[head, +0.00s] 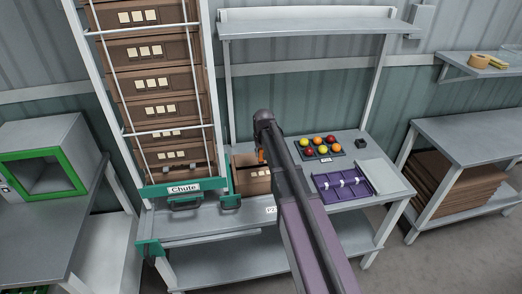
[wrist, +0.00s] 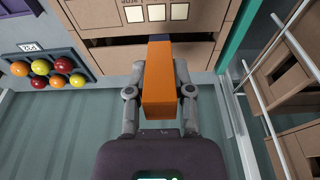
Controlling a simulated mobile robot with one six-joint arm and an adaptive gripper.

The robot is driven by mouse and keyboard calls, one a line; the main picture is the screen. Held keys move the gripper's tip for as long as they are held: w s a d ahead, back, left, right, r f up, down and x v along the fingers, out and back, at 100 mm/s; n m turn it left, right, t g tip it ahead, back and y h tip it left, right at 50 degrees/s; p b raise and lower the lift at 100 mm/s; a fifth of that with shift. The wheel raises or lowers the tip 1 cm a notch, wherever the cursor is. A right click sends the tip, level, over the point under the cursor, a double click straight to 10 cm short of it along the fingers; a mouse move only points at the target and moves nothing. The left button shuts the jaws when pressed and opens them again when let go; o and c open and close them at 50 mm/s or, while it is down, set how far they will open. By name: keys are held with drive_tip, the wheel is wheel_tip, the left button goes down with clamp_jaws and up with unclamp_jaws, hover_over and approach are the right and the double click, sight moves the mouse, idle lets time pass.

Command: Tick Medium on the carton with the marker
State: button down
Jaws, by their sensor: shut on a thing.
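The open brown carton (head: 256,187) stands on the bench beside the chute, with pale squares on its front. In the wrist view, the carton's face (wrist: 112,52) fills the top, with three pale squares in a row (wrist: 156,12). My gripper (wrist: 158,72) is shut on the orange marker (wrist: 158,98), whose dark blue end (wrist: 157,38) points at the carton's face below the squares in the picture. I cannot tell whether it touches. The marker also shows in the head view (head: 261,156), with my arm beside it.
A chute rack (head: 181,189) of stacked cartons stands left of the carton. A dark tray of red, yellow and orange tomatoes (head: 319,148), a purple tray (head: 342,185) and a small black block (head: 361,143) are on the bench to the right. A green-framed box (head: 45,160) stands far left.

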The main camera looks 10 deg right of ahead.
sight(261, 162)
drive_tip(key=shift+w+f, duration=0.1)
drive_tip(key=shift+f, duration=0.05)
idle(0.3)
drive_tip(key=shift+f+b, duration=2.75)
drive_tip(key=shift+b, duration=0.2)
drive_tip(key=shift+f+b, duration=0.5)
drive_tip(key=shift+f, duration=0.05)
drive_tip(key=shift+w+d, duration=0.4)
idle(0.5)
drive_tip(key=shift+s+a, duration=0.45)
drive_tip(key=shift+s, duration=0.05)
idle(0.6)
drive_tip(key=shift+w+r, duration=0.1)
drive_tip(key=shift+r, duration=0.1)
idle(0.3)
drive_tip(key=shift+r+p, duration=2.85)
drive_tip(key=shift+p, duration=0.15)
